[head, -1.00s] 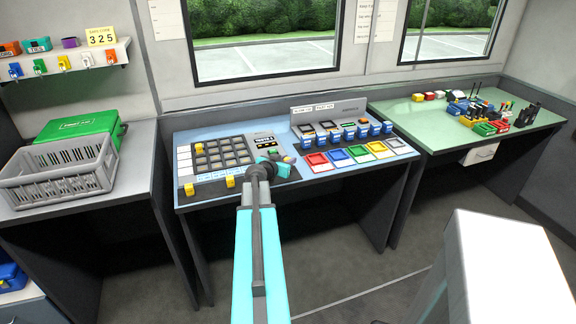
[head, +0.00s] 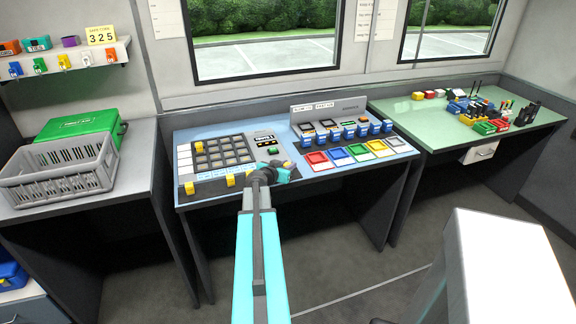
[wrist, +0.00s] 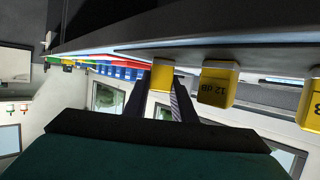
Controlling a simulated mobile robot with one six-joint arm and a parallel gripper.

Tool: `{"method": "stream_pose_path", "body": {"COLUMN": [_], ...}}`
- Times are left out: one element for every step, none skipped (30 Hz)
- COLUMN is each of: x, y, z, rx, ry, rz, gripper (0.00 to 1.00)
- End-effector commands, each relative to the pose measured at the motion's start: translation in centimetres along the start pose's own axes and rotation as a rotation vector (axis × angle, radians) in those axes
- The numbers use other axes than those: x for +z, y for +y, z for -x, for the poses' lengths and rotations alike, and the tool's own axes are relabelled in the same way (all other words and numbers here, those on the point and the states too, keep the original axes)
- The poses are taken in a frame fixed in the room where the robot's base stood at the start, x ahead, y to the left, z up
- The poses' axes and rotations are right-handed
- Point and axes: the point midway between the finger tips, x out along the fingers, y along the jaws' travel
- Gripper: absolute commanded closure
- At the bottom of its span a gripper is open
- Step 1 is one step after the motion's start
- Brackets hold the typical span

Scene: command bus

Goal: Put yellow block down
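My gripper (wrist: 164,100) is at the front part of the blue console (head: 225,196). In the wrist view its two dark fingers stand either side of a yellow block (wrist: 162,74). I cannot tell whether they touch it. A third block (wrist: 311,101) is cut by the right edge. Two yellow blocks stand at the console's front left (head: 189,188) and front middle (head: 231,181).
A dark key grid (head: 222,152) lies behind the blocks. Coloured square frames (head: 345,154) and blue switches (head: 348,133) are to the right. A grey crate (head: 60,175) stands left. A green table (head: 400,108) with small coloured items stands right.

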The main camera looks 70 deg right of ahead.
Motion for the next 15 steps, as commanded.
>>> {"method": "stream_pose_path", "body": {"x": [-0.02,-0.02,-0.02,-0.02,-0.02,-0.02,-0.02,-0.02,-0.04,-0.06,-0.08,-0.13,-0.17,-0.22,-0.31], "y": [0.0,0.0,-0.01,-0.01,-0.01,-0.01,-0.02,-0.02,-0.02,-0.02,-0.03,-0.02,-0.03,-0.03,-0.04], "z": [0.01,0.01,0.01,0.01,0.02,0.02,0.02,0.02,0.02,0.03,0.04,0.06,0.08,0.1,0.13], "rx": [0.0,0.0,0.0,0.0,0.0,0.0,0.0,0.0,0.0,0.0,0.0,0.0,0.0,0.0,0.0], "ry": [0.0,0.0,0.0,0.0,0.0,0.0,0.0,0.0,0.0,0.0,0.0,0.0,0.0,-0.001,-0.001], "rz": [0.0,0.0,0.0,0.0,0.0,0.0,0.0,0.0,0.0,0.0,0.0,0.0,0.0,0.0,0.0], "gripper": [0.69,0.69,0.69,0.69,0.69,0.69,0.69,0.69,0.69,0.69,0.69,0.69,0.69,0.69,0.69]}}
